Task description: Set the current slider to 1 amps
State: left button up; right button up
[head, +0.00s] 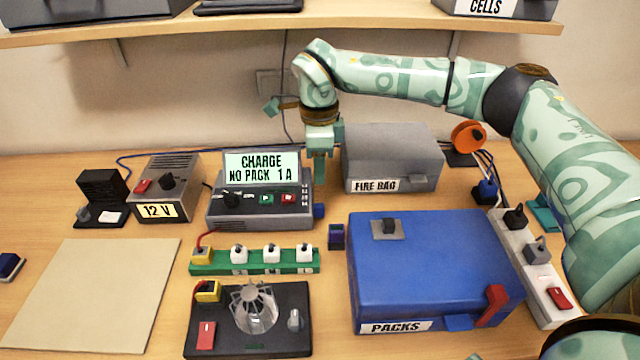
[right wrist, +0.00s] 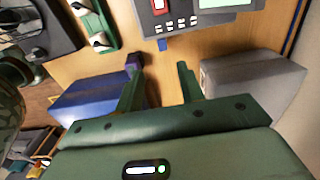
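The grey charger (head: 262,207) stands at the back middle of the table, and its screen (head: 262,167) reads "CHARGE NO PACK 1 A". A column of small white marks (head: 304,194) runs along the right side of its face; I cannot make out the slider's knob there. Part of the charger also shows at the top of the right wrist view (right wrist: 192,20). My right gripper (head: 320,168) points down just right of the screen, above the charger's right edge. In the right wrist view its fingers (right wrist: 158,87) are apart with nothing between them. My left gripper is out of view.
The grey fire bag box (head: 390,150) stands close right of my gripper. The blue packs case (head: 435,262) is in front of it. A green connector board (head: 255,262) lies before the charger, and the 12 V supply (head: 165,185) stands left. A shelf (head: 280,28) hangs above.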

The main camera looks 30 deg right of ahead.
notch_tip(320, 180, up, 5)
jog(key=shift+f+p, duration=0.1)
jog(key=shift+p, duration=0.25)
